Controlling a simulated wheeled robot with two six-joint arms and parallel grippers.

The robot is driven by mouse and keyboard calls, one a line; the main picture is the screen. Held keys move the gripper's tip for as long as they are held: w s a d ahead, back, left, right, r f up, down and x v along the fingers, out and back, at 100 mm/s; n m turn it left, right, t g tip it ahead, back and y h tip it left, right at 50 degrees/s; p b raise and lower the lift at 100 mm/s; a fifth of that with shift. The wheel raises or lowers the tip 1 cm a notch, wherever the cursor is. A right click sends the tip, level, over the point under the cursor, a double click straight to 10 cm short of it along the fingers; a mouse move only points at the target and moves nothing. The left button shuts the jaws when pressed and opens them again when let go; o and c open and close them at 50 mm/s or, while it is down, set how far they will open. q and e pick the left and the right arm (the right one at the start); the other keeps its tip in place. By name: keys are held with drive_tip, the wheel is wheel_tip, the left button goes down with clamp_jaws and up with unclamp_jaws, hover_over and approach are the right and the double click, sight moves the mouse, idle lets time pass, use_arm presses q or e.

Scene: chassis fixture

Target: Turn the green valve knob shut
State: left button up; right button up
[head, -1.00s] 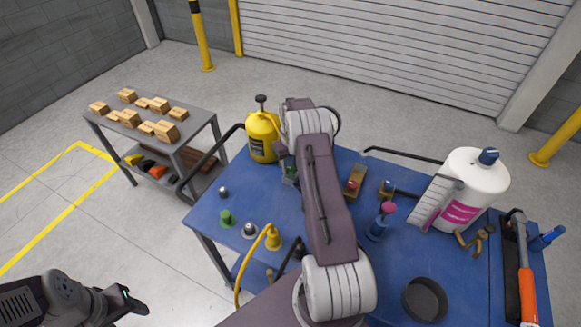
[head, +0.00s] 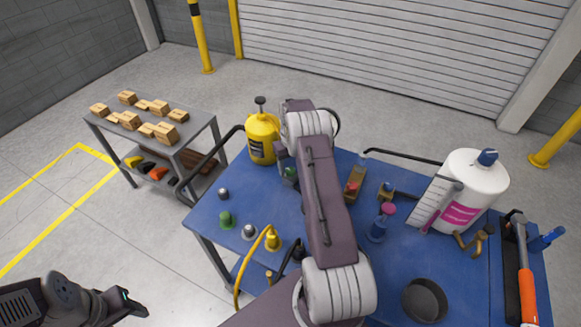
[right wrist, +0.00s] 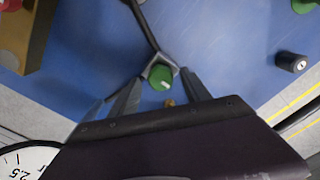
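The green valve knob (right wrist: 161,77) sits on a grey fitting at the end of a dark pipe in the right wrist view. In the head view the green knob (head: 290,174) is partly hidden by my right arm. My right gripper (right wrist: 162,84) is open, its two fingers on either side of the knob with gaps visible. I cannot tell whether either finger touches it. My left gripper (head: 130,301) hangs off the table at the lower left, away from the knob; its finger opening is unclear.
The blue table (head: 270,205) holds a yellow bottle (head: 262,140), a wooden block with a red button (head: 355,186), a blue valve with a pink knob (head: 381,226), a white jug (head: 472,187) and a black dish (head: 424,299). Another green knob (head: 227,219) stands at the left.

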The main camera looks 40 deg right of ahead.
sight(290, 170)
drive_tip(key=shift+r, duration=0.4)
wheel_tip(290, 170, up, 8)
drive_tip(key=b, duration=0.1)
drive_tip(key=shift+b, duration=0.4)
drive_tip(key=shift+r, duration=0.1)
